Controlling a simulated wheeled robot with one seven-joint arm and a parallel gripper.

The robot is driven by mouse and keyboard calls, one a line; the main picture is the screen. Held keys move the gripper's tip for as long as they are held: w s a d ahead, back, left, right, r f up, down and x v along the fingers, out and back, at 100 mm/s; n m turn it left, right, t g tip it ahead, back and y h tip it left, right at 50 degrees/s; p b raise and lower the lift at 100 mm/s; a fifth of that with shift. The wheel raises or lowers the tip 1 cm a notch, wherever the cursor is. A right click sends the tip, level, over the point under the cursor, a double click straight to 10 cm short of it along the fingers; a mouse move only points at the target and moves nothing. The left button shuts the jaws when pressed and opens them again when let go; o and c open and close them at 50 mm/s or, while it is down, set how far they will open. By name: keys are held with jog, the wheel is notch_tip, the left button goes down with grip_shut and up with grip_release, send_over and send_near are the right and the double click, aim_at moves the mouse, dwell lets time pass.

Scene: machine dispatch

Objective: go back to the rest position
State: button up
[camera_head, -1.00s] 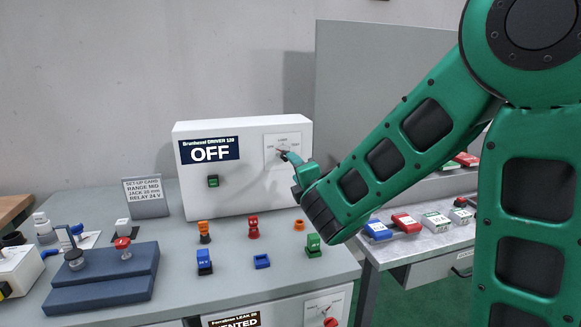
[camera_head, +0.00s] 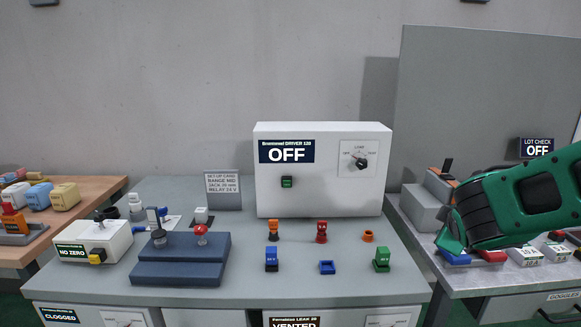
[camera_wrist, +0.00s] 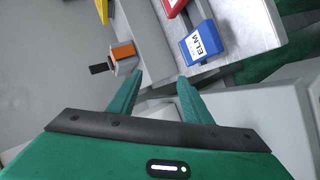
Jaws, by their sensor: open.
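My green gripper (camera_wrist: 160,80) is open and empty in the wrist view, its two fingers spread apart. In the head view my arm reaches in from the right, with the gripper (camera_head: 450,240) over the right-hand table. The grey driver box (camera_head: 324,195) stands on the middle bench, its display reading OFF.
The middle bench (camera_head: 240,285) holds a navy stepped block (camera_head: 180,270), a white NO ZERO box (camera_head: 92,243) and several coloured parts. A grey block (camera_head: 425,208) and white labelled boxes (camera_head: 525,255) stand on the right table. A tall grey panel (camera_head: 470,100) rises behind.

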jog(key=s+d+f+m+g, duration=0.1)
jog(key=s, duration=0.1)
jog(key=s+d+f+m+g, duration=0.1)
jog(key=s+m, duration=0.1)
jog(key=s, duration=0.1)
jog(key=s+d+f+m+g, duration=0.1)
jog(key=s+d, duration=0.1)
jog(key=shift+s+m, duration=0.25)
jog(key=shift+m, duration=0.15)
jog(key=s+a+f+m+g+y, duration=0.1)
jog(key=s+m+g, duration=0.3)
jog(key=s, duration=0.7)
jog(key=s+a+f+m+g+y, duration=0.1)
jog(key=s+m, duration=0.5)
jog(key=s, duration=0.6)
jog(key=a+g+y, duration=0.1)
jog(key=g+y, duration=0.1)
jog(key=y, duration=0.1)
jog(key=shift+s+a+f+m+g, duration=0.25)
jog(key=shift+s+f+m+g, duration=0.05)
jog(key=shift+m+g, duration=0.1)
